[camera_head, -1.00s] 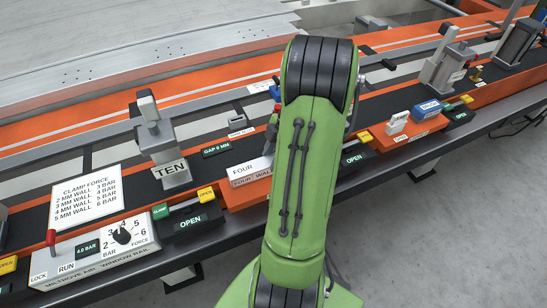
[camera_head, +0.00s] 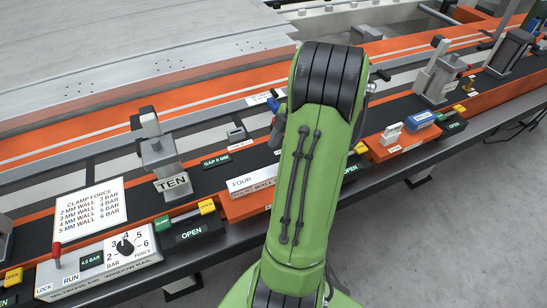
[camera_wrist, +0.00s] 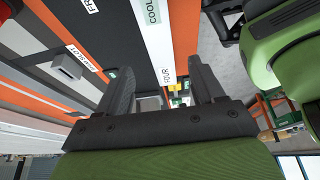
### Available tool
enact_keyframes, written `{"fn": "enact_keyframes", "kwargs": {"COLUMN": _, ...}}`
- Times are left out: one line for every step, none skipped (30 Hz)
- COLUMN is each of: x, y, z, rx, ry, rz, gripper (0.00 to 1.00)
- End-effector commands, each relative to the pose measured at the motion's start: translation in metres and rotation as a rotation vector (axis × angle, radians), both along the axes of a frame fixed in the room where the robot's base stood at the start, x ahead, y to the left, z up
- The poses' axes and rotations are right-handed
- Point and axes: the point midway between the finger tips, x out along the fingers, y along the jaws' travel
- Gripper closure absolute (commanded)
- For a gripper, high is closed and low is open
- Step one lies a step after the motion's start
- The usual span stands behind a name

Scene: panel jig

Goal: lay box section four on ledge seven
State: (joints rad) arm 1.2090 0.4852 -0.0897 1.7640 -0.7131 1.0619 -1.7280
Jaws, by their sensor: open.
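Box section four is a pale bar with a FOUR label (camera_head: 242,183), lying on an orange block at the front of the rail in the head view; my arm covers its right part. In the wrist view the white bar (camera_wrist: 166,45) runs lengthwise away from the camera, with its FOUR label near the fingertips. My gripper (camera_wrist: 160,68) is open, one finger on each side of the bar's line. I cannot tell whether the fingers reach down beside it. My arm hides the gripper in the head view. I can make out no ledge marked seven.
A grey clamp marked TEN (camera_head: 162,160) stands left of the bar. A control box (camera_head: 100,262) with a dial and red-knobbed lever is at front left. A blue block (camera_head: 420,119) and a white handled piece (camera_head: 391,134) lie right of my arm. Grey clamps stand farther right.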

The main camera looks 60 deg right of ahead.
Motion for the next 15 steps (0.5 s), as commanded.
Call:
{"fn": "enact_keyframes", "kwargs": {"x": -0.003, "y": -0.005, "z": 0.017, "rx": -0.002, "ry": -0.001, "rz": -0.002, "gripper": 0.32}}
{"fn": "enact_keyframes", "kwargs": {"x": -0.004, "y": -0.007, "z": 0.023, "rx": -0.002, "ry": 0.000, "rz": -0.002, "gripper": 0.32}}
{"fn": "enact_keyframes", "kwargs": {"x": -0.006, "y": -0.009, "z": 0.030, "rx": 0.000, "ry": 0.000, "rz": -0.001, "gripper": 0.32}}
{"fn": "enact_keyframes", "kwargs": {"x": -0.006, "y": -0.011, "z": 0.034, "rx": 0.000, "ry": -0.001, "rz": 0.000, "gripper": 0.32}}
{"fn": "enact_keyframes", "kwargs": {"x": -0.007, "y": -0.012, "z": 0.037, "rx": 0.000, "ry": -0.001, "rz": 0.000, "gripper": 0.32}}
{"fn": "enact_keyframes", "kwargs": {"x": -0.008, "y": -0.013, "z": 0.040, "rx": 0.001, "ry": 0.000, "rz": -0.001, "gripper": 0.32}}
{"fn": "enact_keyframes", "kwargs": {"x": -0.008, "y": -0.014, "z": 0.042, "rx": 0.001, "ry": 0.001, "rz": -0.001, "gripper": 0.32}}
{"fn": "enact_keyframes", "kwargs": {"x": -0.009, "y": -0.015, "z": 0.043, "rx": 0.002, "ry": 0.001, "rz": -0.001, "gripper": 0.32}}
{"fn": "enact_keyframes", "kwargs": {"x": -0.009, "y": -0.015, "z": 0.043, "rx": 0.002, "ry": 0.001, "rz": 0.001, "gripper": 0.32}}
{"fn": "enact_keyframes", "kwargs": {"x": -0.009, "y": -0.015, "z": 0.043, "rx": 0.002, "ry": 0.001, "rz": 0.001, "gripper": 0.32}}
{"fn": "enact_keyframes", "kwargs": {"x": -0.009, "y": -0.015, "z": 0.043, "rx": 0.002, "ry": 0.001, "rz": 0.002, "gripper": 0.32}}
{"fn": "enact_keyframes", "kwargs": {"x": -0.009, "y": -0.015, "z": 0.043, "rx": 0.002, "ry": 0.001, "rz": 0.001, "gripper": 0.32}}
{"fn": "enact_keyframes", "kwargs": {"x": -0.008, "y": -0.014, "z": 0.043, "rx": 0.001, "ry": 0.002, "rz": 0.001, "gripper": 0.32}}
{"fn": "enact_keyframes", "kwargs": {"x": -0.007, "y": -0.012, "z": 0.044, "rx": -0.002, "ry": 0.003, "rz": -0.002, "gripper": 0.32}}
{"fn": "enact_keyframes", "kwargs": {"x": -0.001, "y": -0.007, "z": 0.049, "rx": -0.009, "ry": 0.011, "rz": -0.014, "gripper": 0.32}}
